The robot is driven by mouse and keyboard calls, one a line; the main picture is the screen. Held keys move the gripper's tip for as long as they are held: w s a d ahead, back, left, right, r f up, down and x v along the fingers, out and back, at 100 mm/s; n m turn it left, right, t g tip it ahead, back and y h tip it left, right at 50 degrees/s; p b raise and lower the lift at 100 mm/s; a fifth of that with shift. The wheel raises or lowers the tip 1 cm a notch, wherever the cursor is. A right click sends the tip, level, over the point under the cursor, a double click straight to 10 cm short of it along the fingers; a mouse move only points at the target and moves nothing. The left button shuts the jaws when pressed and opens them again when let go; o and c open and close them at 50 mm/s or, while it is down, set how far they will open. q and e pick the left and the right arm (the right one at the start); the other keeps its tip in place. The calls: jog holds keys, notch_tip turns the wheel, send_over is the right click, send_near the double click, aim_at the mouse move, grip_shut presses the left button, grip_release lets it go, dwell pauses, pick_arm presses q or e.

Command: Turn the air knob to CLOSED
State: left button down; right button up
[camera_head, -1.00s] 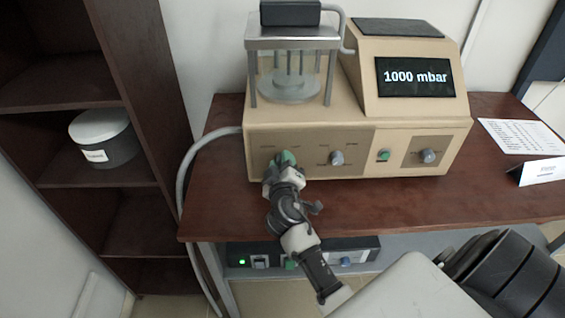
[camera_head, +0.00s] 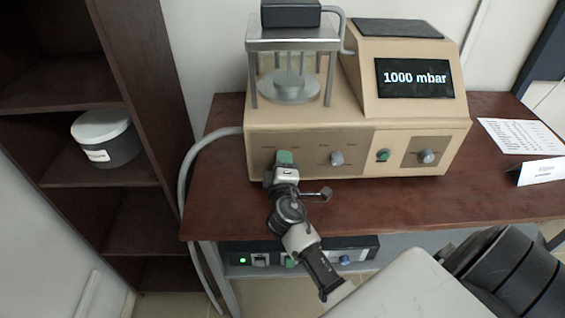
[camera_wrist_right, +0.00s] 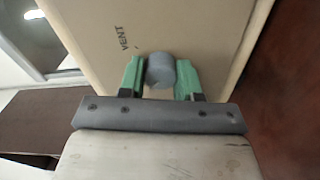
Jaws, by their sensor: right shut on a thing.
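The tan machine (camera_head: 310,170) stands on the wooden table, with a row of labelled grey knobs on its front. My right gripper (camera_head: 284,158) is at the leftmost knob and hides it in the head view. In the right wrist view this grey round knob (camera_wrist_right: 160,71) sits between the green fingertips of the gripper (camera_wrist_right: 160,80), which is shut on it. The word VENT is printed on the panel beside it. The knob's pointer cannot be made out. My left gripper is not in view.
A middle knob (camera_head: 336,158), a green button (camera_head: 382,155) and a right knob (camera_head: 428,156) lie further right. The display (camera_head: 414,78) reads 1000 mbar. A grey hose (camera_head: 184,170) runs down the left side. The table front (camera_head: 400,208) is clear.

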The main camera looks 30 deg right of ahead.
dwell(0.3)
jog(key=o, duration=0.9)
jog(key=shift+b+v, duration=1.4)
jog(key=shift+v, duration=4.05)
jog(key=shift+f, duration=0.1)
